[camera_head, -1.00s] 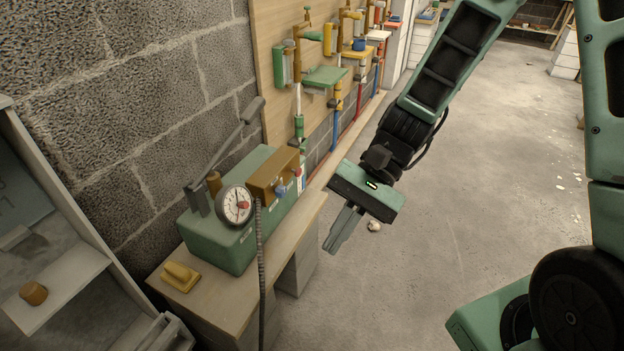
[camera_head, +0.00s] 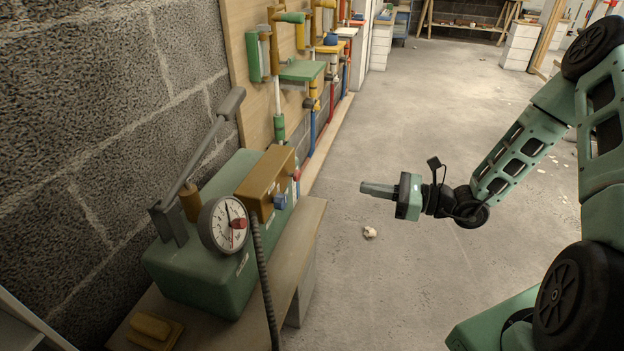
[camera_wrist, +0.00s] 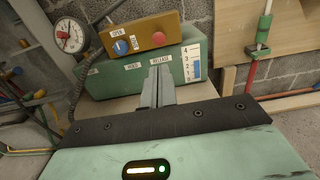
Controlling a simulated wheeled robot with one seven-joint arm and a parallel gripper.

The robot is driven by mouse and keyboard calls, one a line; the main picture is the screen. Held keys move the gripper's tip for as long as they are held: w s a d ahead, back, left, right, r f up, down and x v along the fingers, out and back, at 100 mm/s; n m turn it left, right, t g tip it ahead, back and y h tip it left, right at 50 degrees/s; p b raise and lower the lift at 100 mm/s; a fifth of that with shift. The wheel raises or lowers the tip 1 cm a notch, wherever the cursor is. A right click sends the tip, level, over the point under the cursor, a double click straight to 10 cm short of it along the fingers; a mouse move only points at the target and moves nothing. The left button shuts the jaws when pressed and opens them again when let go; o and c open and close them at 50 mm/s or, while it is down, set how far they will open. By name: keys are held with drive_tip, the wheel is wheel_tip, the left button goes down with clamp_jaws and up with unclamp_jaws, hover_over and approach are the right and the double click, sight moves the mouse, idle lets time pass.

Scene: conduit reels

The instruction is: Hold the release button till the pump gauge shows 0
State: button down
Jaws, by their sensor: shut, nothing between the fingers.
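The pump is a green box (camera_head: 205,290) on a bench, with a lever handle on top. Its round white gauge (camera_head: 222,225) also shows in the wrist view (camera_wrist: 69,35); the needle stands clear of my reading and the figures are too small. A brass-coloured block (camera_wrist: 140,38) carries a blue knob (camera_wrist: 120,47) and an orange-red button (camera_wrist: 159,38). Labels below it read HOLD and RELEASE. My gripper (camera_head: 363,188) is shut and empty, level, pointing left at the pump and well apart from it. Its fingertips (camera_wrist: 158,72) show below the button in the wrist view.
A dark hose (camera_head: 265,285) hangs in front of the pump. A yellow block (camera_head: 152,327) lies on the bench (camera_head: 300,240). A wooden board (camera_head: 238,60) with pipes and valves stands behind along the wall. The concrete floor around my arm is open, with a small pale lump (camera_head: 370,232).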

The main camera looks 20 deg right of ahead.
sight(300, 175)
drive_tip(key=shift+w+a, duration=0.1)
drive_tip(key=shift+a, duration=0.05)
drive_tip(key=b+x, duration=0.3)
drive_tip(key=x, duration=1)
drive_tip(key=shift+a+b, duration=0.1)
drive_tip(key=shift+b, duration=0.2)
drive_tip(key=shift+w+a, duration=0.2)
drive_tip(key=shift+a, duration=0.05)
drive_tip(key=shift+w+a+r+p, duration=0.2)
drive_tip(key=shift+w+a+p, duration=0.2)
drive_tip(key=shift+a+p, duration=0.25)
drive_tip(key=shift+w+f, duration=0.15)
drive_tip(key=shift+a, duration=0.2)
idle(0.7)
